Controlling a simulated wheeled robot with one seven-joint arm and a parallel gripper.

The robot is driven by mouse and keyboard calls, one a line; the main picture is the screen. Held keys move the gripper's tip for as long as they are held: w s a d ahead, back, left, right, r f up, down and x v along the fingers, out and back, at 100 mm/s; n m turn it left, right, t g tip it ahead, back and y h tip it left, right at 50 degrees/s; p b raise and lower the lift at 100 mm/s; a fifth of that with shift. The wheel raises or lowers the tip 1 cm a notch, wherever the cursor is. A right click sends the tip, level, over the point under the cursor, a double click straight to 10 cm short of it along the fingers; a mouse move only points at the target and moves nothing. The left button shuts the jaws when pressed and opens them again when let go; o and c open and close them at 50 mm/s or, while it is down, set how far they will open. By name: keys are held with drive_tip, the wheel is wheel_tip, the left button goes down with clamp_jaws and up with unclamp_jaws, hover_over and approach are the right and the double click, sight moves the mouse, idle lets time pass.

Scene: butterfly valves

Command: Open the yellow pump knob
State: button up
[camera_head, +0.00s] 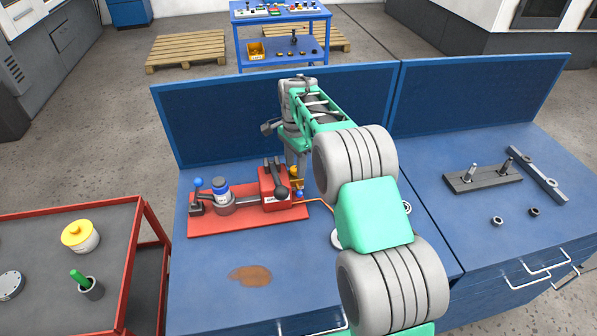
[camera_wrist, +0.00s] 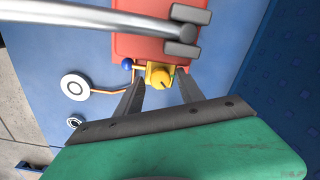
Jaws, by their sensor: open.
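The yellow pump knob (camera_wrist: 159,76) sits at the end of the red pump block (camera_wrist: 144,44) in the wrist view. In the head view the knob (camera_head: 294,172) is a small yellow patch beside the red block (camera_head: 275,188), partly covered by my gripper. My gripper (camera_wrist: 158,84) is open, with one dark finger on each side of the knob. I cannot tell whether the fingers touch it. A small blue ball (camera_wrist: 126,64) on a short yellow stem sticks out to the left of the knob in the wrist view.
A grey lever bar (camera_wrist: 100,22) crosses above the red block in the wrist view. A white disc (camera_wrist: 75,87) lies beside an orange line. A blue back panel (camera_head: 270,115) stands behind the bench. The bench front (camera_head: 205,260) is mostly clear.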

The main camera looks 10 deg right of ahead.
sight(295, 168)
drive_tip(key=m+p, duration=0.1)
drive_tip(key=m, duration=0.2)
drive_tip(key=m+p, duration=0.1)
drive_tip(key=shift+a+r+m+p, duration=0.1)
drive_tip(key=shift+r+m+p, duration=0.15)
drive_tip(key=shift+m+p, duration=0.05)
wheel_tip(295, 168, up, 7)
drive_tip(key=b, duration=0.3)
drive_tip(key=shift+w, duration=0.1)
drive_tip(key=s+r+n+t+b, duration=0.1)
drive_tip(key=s+r+n+b, duration=0.1)
drive_tip(key=s+n+b, duration=0.6)
drive_tip(key=s+f+n+b, duration=0.1)
drive_tip(key=s+f+n, duration=0.2)
drive_tip(key=s, duration=0.4)
drive_tip(key=s+d+f+n+t, duration=0.1)
drive_tip(key=s+f+n, duration=0.2)
drive_tip(key=s, duration=0.5)
drive_tip(key=s+f+n+t+b, duration=0.1)
drive_tip(key=s+f+n, duration=0.3)
drive_tip(key=s, duration=0.3)
drive_tip(key=shift+s+d+f+b, duration=0.15)
drive_tip(key=shift+s+f+b, duration=0.15)
drive_tip(key=shift+f, duration=0.4)
